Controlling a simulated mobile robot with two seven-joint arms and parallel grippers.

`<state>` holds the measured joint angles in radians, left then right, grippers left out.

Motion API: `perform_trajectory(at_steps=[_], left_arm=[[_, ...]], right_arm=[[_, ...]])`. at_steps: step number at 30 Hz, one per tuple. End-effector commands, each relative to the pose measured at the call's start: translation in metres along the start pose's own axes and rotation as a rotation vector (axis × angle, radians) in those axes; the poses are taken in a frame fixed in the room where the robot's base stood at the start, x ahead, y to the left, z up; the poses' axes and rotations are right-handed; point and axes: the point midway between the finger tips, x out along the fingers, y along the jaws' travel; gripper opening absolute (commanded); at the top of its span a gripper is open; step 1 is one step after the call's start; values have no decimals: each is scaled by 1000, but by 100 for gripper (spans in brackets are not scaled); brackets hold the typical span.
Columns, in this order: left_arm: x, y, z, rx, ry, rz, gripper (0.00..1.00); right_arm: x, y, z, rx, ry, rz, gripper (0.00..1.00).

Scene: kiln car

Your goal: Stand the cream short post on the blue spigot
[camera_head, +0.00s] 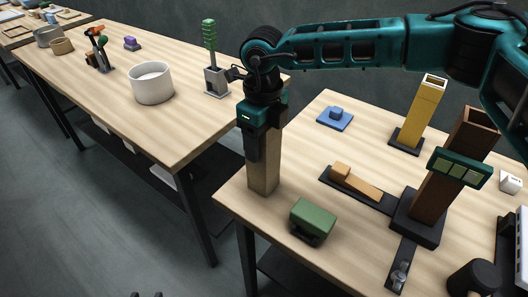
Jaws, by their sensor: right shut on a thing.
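The cream short post (263,176) is a tan, square upright column near the left edge of the near table. My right gripper (262,148) comes down from above and is shut on its upper part. I cannot tell whether the post's foot touches the table. The blue spigot (336,115) is a small blue block on a flat blue base, to the right of the post and farther back. Nothing stands on it. Two small dark tips at the bottom edge may be my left gripper (146,294), mostly cut off.
A yellow post (429,105) and a brown post with a green band (465,140) stand on dark bases at right. A tan piece (362,185) lies on a dark plate. A green block (313,217) is at the front. The table between post and spigot is clear.

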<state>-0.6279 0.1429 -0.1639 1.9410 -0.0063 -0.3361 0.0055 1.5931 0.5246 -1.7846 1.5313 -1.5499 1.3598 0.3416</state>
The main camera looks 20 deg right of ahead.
Motion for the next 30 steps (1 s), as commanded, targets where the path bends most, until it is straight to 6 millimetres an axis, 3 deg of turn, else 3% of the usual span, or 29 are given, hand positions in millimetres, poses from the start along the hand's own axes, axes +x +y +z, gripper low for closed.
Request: perform_trajectory(at_steps=[2,30], left_arm=[[1,0,1,0,0,0,43],[-2,-2,-7,2,6,-3,43]], right_arm=[[11,4,-4,-5,18,7,21],[-1,3,-4,-4,19,7,20]])
